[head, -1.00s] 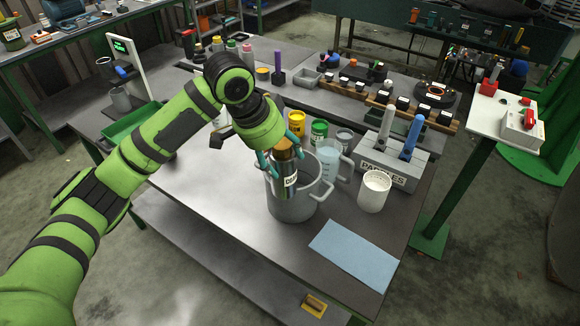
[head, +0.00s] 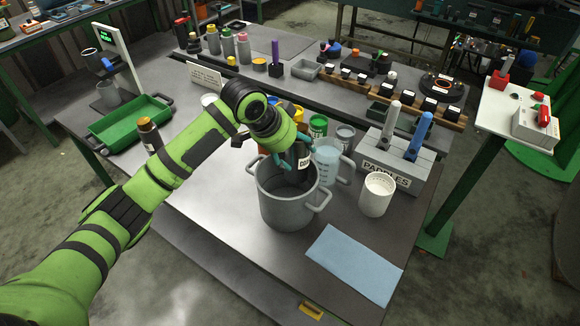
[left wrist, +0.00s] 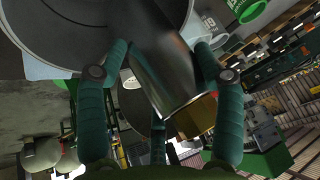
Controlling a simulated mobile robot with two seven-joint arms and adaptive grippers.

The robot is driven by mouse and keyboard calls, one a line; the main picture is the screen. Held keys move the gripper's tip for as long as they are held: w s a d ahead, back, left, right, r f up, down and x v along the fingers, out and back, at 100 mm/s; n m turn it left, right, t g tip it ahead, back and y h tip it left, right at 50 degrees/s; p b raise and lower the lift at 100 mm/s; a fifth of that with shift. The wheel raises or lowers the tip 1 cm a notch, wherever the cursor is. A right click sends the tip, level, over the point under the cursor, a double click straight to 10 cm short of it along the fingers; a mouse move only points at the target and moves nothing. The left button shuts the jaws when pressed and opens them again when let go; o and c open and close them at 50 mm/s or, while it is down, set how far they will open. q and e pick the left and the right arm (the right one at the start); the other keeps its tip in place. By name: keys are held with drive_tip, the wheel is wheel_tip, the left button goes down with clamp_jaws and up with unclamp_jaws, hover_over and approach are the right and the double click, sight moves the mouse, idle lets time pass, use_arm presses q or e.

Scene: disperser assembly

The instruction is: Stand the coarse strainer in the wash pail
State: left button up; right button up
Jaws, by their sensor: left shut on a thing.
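The coarse strainer (head: 303,163) is a dark cylinder with a partly readable white label. My left gripper (head: 287,155) is shut on it. Its lower part is within the mouth of the wash pail (head: 288,207), a grey pot with two side handles on the table. I cannot tell if it touches the pail's bottom. In the left wrist view the strainer's dark body (left wrist: 158,65) lies tilted between the teal fingers of my left gripper (left wrist: 160,70), its gold end toward the camera. Grey pail wall (left wrist: 65,35) fills the upper left there. My right gripper is not in view.
A clear jug (head: 327,160) stands close right of the pail, then a white cup (head: 377,194) and the paddles block (head: 392,165). Jars stand behind. A blue cloth (head: 354,264) lies front right. A similar dark cylinder (head: 149,134) stands left, near a green tray (head: 130,123).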

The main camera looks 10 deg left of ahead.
sight(287, 159)
use_arm(q)
wheel_tip(287, 159, down, 4)
drive_tip(key=shift+w+a+f+p, duration=0.1)
drive_tip(key=shift+a+p, duration=0.05)
drive_tip(key=shift+p, duration=0.3)
drive_tip(key=shift+f, duration=0.35)
wheel_tip(287, 159, down, 4)
drive_tip(key=shift+w+r+p, duration=0.1)
drive_tip(key=shift+r+p, duration=0.1)
drive_tip(key=shift+p, duration=0.3)
drive_tip(key=shift+f, duration=0.25)
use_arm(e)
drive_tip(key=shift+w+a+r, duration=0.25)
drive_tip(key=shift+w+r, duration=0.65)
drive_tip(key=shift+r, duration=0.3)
use_arm(q)
drive_tip(key=shift+f, duration=0.45)
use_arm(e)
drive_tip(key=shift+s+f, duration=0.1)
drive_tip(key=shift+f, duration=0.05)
use_arm(q)
drive_tip(key=o, duration=1.4)
drive_tip(key=shift+f, duration=0.1)
drive_tip(key=shift+s, duration=0.2)
